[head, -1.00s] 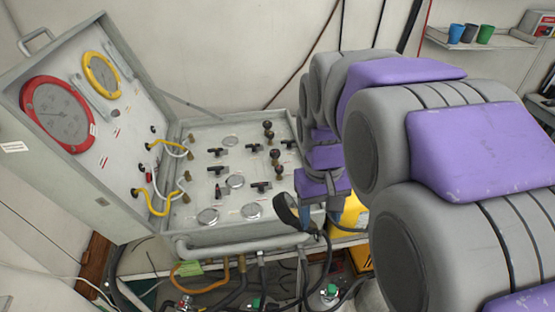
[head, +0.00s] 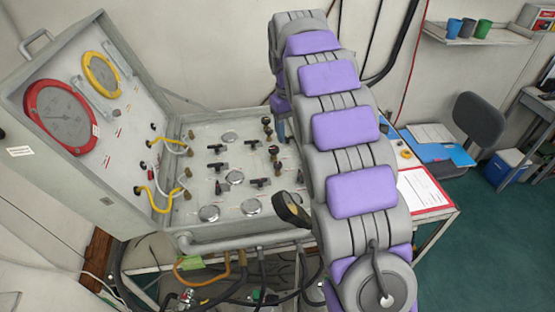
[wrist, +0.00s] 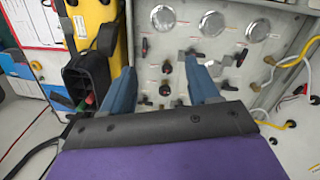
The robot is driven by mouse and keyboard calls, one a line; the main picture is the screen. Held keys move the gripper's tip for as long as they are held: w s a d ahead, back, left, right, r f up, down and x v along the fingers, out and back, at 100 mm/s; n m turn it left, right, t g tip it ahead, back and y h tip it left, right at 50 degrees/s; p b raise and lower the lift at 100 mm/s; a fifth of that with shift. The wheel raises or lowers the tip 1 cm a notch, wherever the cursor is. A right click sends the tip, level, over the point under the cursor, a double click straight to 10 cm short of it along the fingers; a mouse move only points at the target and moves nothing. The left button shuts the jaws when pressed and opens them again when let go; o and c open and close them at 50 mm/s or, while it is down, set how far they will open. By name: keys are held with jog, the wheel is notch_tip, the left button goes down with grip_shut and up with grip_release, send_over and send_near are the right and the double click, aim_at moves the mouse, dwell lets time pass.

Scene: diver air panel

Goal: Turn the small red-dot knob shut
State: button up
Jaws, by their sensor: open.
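The panel (head: 200,160) lies in an open grey case, with black knobs and T-handles on its face. In the wrist view a row of small dark knobs shows ahead of and between the fingers, one of them a dark knob with a reddish mark (wrist: 165,90). Another dark knob (wrist: 164,67) sits just above it. I cannot tell for certain which knob has the red dot. My gripper (wrist: 161,78) is open, its two blue fingers apart over the panel with nothing seen held between them. In the head view my arm mostly hides the gripper, beside the knobs at the panel's right (head: 274,150).
The raised lid carries a red gauge (head: 60,115) and a yellow gauge (head: 101,75). Yellow hoses (head: 158,200) loop from lid to panel. A black pouch on a yellow case (wrist: 88,75) stands close left of the fingers in the wrist view. Pipes and hoses hang along the case's front.

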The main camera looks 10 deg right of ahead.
jog(key=n+p, duration=0.2)
send_over(278, 164)
notch_tip(278, 164, down, 4)
jog(key=f, duration=0.1)
jog(key=shift+t+y, duration=0.3)
jog(key=shift+y, duration=0.1)
notch_tip(278, 164, down, 18)
jog(key=b, duration=0.3)
jog(key=shift+w+r, duration=0.15)
jog(key=shift+r, duration=0.05)
jog(key=shift+c, duration=0.3)
jog(key=c, duration=1)
jog(key=shift+o, duration=0.2)
